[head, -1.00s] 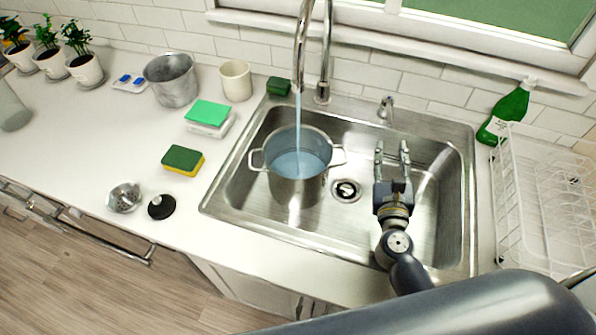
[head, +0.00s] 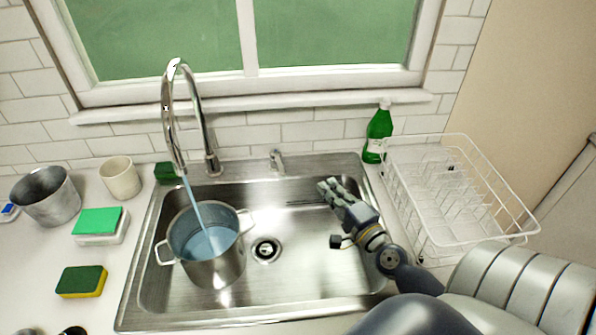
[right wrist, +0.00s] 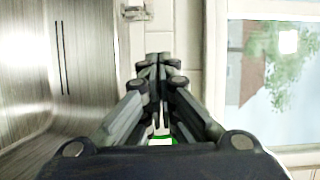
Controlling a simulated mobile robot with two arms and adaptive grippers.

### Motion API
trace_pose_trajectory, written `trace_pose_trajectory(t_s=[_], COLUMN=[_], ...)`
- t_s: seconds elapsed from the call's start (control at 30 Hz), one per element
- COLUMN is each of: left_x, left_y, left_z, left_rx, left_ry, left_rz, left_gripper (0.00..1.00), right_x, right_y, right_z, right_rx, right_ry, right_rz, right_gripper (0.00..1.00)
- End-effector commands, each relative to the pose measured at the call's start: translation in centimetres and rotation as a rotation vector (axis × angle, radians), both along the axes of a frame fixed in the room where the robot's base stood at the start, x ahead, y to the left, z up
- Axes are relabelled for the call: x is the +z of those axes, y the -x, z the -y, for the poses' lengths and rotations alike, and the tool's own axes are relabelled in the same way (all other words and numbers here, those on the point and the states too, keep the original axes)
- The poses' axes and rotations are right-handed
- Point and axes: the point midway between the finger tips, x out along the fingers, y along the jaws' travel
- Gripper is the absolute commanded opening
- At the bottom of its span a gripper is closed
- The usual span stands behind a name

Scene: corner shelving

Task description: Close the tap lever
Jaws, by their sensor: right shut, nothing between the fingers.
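The tap (head: 168,105) is a tall curved metal spout behind the sink, and water runs from it into a pot (head: 215,268). A short metal fitting (head: 276,160), which looks like the tap lever, stands on the sink's back rim, right of the spout. It seems to show at the top edge of the right wrist view (right wrist: 135,9). My right gripper (head: 327,187) is over the right half of the sink, pointing left toward the back rim. Its fingers are together and empty, to the right of the fitting and apart from it. My left gripper is out of view.
The two-handled pot stands in the left of the sink (head: 137,290). A green bottle (head: 378,135) and a white dish rack (head: 425,225) are on the right. Sponges (head: 82,281), a cup (head: 120,178) and a metal bucket (head: 47,196) are on the left counter.

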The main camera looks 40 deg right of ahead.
Motion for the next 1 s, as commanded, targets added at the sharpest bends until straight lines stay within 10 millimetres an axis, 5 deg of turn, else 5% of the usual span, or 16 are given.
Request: trace_pose_trajectory(t_s=[0.33,0.9,1.0], left_x=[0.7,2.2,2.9], left_y=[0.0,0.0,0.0], left_z=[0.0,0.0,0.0], left_rx=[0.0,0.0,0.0], left_ry=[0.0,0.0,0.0], left_rz=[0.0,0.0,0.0], left_gripper=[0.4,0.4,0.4], right_x=[0.3,-0.1,-0.4], right_y=[-1.0,-9.7,-10.2], right_z=[1.0,2.0,0.4], right_rx=[0.027,0.026,0.027], right_ry=[0.153,0.152,0.146], right_rz=[-0.039,-0.037,-0.039], right_gripper=[0.0,0.0,0.0])
